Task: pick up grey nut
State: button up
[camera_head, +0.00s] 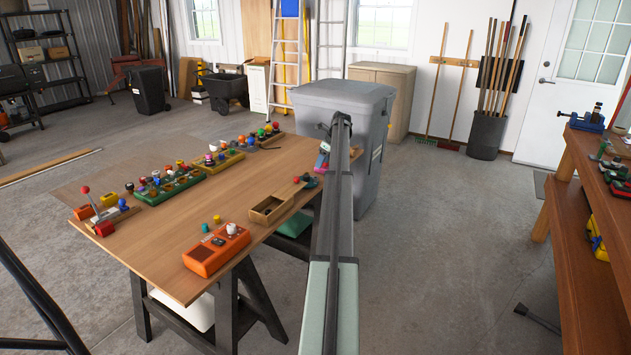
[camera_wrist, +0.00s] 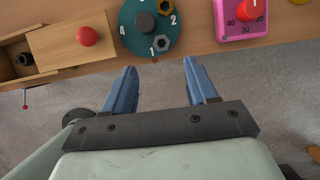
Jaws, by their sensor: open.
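A small grey hex nut (camera_wrist: 161,44) lies on a round teal dial (camera_wrist: 129,37) at the table's edge, by the number 1. A second, browner nut (camera_wrist: 164,5) sits higher on the same dial, cut by the top of the wrist view. A dark knob (camera_wrist: 145,21) stands at the dial's middle. My gripper (camera_wrist: 159,66) is open and empty. In the picture its two blue fingers point at the table edge, just below the grey nut and apart from it. In the head view the dial (camera_head: 308,180) is small, and the nuts cannot be made out.
A wooden box (camera_wrist: 70,45) with a red knob lies left of the dial, and a pink timer (camera_wrist: 240,22) right of it. The wooden table (camera_head: 160,245) also bears an orange device (camera_head: 216,250) and several coloured trays. A grey bin (camera_head: 375,100) stands behind my arm.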

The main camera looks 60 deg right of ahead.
aim_at(317, 178)
jog(key=x, duration=0.9)
jog(key=shift+s+d, duration=0.15)
jog(key=shift+s, duration=0.1)
grip_shut()
